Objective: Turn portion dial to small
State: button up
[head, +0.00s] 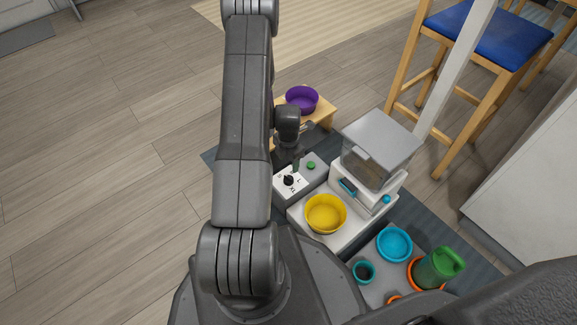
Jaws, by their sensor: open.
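The portion dial (288,181) is a small black knob on a white marked plate (278,190). The plate is on top of a low grey control box (318,174), which also has a green button (311,165). The dial's marks are too small to read surely, and I cannot tell which one it points at. My gripper (296,166) is open and points down just behind the dial, close to it. Its fingers are dark and small here, and I cannot tell whether they touch the knob. My arm hides the area to the left of the box.
A feeder with a clear grey-lidded hopper (383,132) and a yellow bowl (325,213) stands right of the box. A purple bowl (302,99) sits on a wooden stand behind. Blue bowls (394,244) and a green jug (438,268) are front right. A stool (487,38) stands beyond.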

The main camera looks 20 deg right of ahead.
aim_at(288, 177)
jog(key=shift+r+p, duration=0.35)
jog(key=shift+r, duration=1.35)
jog(key=shift+f, duration=0.1)
notch_tip(288, 177, down, 14)
jog(key=b, duration=0.5)
jog(key=shift+r, duration=0.2)
